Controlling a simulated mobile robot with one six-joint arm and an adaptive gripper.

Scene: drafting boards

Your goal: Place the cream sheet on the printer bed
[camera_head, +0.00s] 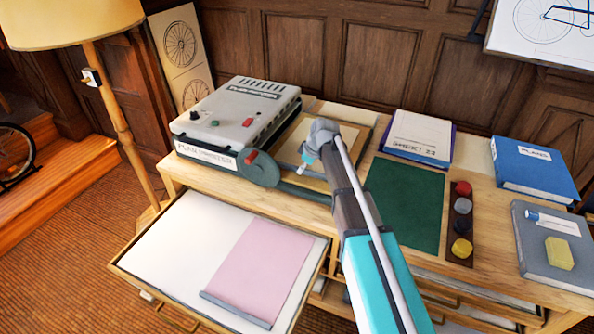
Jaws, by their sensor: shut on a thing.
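The cream sheet (296,136) is a pale tan rectangle just right of the printer, lying over the printer bed (361,134). Its right part is hidden behind my arm. My gripper (303,168) is at the sheet's near edge and is shut on it. The fingertips are small, and the exact grip is hard to see. The grey plan printer (235,112) stands at the left of the desk, with a dark disc and a red knob (251,157) at its front corner.
An open drawer (165,243) below holds a white sheet and a pink sheet (262,265) with a grey edge strip. Right of my arm are a green mat (405,203), papers (420,135), a tray of coloured knobs (461,222) and blue binders (534,168). A lamp (75,22) stands left.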

